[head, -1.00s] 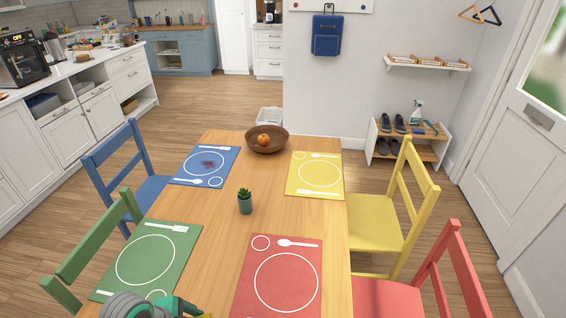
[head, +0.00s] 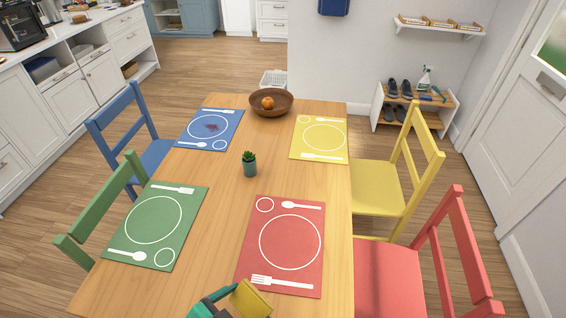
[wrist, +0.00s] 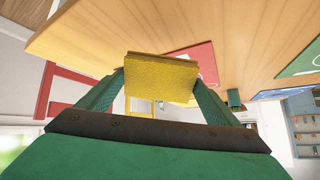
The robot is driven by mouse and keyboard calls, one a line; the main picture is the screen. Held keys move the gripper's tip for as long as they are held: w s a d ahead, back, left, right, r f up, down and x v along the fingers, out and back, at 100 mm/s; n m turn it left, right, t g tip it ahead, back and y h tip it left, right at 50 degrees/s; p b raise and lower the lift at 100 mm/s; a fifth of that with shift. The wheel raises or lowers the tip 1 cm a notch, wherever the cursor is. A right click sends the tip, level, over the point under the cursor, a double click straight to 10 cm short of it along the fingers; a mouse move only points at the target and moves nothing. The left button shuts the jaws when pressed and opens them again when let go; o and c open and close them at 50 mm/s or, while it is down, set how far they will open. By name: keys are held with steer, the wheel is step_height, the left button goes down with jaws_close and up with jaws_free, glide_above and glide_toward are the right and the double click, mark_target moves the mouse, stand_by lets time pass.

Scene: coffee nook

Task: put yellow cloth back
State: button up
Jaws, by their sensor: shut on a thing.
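The yellow cloth (wrist: 160,66) is a small, thick-looking folded piece between the two green fingers of my gripper (wrist: 158,84) in the wrist view. My gripper is shut on it. In the head view the yellow cloth (head: 251,299) shows at the bottom edge, beside the green end of my gripper (head: 222,301). It is near the front end of the wooden table (head: 200,235), close to the red placemat (head: 291,243). Most of my arm is out of the head view.
On the table are a green placemat (head: 155,226), a stained blue placemat (head: 211,128), a yellow placemat (head: 320,139), a small plant (head: 249,164) and a wooden fruit bowl (head: 270,103). Chairs line both sides. A white basket (head: 272,79) and shoe rack (head: 413,112) stand beyond.

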steer(key=shift+s+n, duration=0.2)
steer(key=shift+n, duration=0.1)
steer(key=shift+s+a+f+n+t+y, duration=0.4)
steer(key=shift+s+f+n+t+y, duration=0.15)
steer(key=shift+f+t, duration=0.2)
